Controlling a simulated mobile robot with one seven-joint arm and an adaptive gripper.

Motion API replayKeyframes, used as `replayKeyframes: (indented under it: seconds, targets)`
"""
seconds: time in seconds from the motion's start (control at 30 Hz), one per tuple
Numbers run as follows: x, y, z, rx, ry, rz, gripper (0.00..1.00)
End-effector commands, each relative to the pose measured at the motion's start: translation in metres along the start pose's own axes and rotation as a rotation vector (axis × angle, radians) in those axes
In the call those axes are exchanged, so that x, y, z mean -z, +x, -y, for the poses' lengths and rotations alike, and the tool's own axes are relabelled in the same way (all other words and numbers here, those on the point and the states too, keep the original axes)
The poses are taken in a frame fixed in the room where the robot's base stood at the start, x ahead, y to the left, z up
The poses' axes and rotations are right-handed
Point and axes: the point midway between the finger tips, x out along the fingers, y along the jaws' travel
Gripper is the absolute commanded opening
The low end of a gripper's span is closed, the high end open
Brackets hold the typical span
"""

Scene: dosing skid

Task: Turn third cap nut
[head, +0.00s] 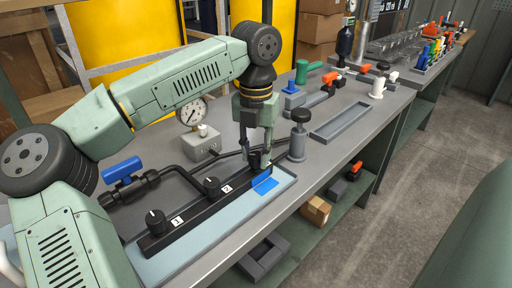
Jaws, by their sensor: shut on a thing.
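A dark bar (195,222) with black cap nuts along its top lies in a grey-blue tray on the bench. The first cap nut (156,217) stands by the label 1, and the second cap nut (211,184) by the label 2. The third cap nut (254,159) is at the far end and partly hidden by my fingers. My gripper (256,163) points down over it, shut on it. A blue patch (265,184) lies in front of this end of the bar and covers the place of a third label.
A pressure gauge (193,112) on a grey block and a blue-handled valve (123,170) stand behind the bar. A grey post with a black knob (298,135) stands close right of my gripper. An empty long tray (341,121) lies further right.

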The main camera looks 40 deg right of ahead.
Motion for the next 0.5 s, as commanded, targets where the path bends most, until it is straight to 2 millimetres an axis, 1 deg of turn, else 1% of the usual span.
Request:
replayKeyframes:
  seconds: [0.3,0.5]
  targets:
    - [-0.0006,-0.0019,-0.0004,0.0,0.293,0.002,0.0]
    - [-0.0008,-0.0016,-0.0005,-0.001,0.449,0.003,0.0]
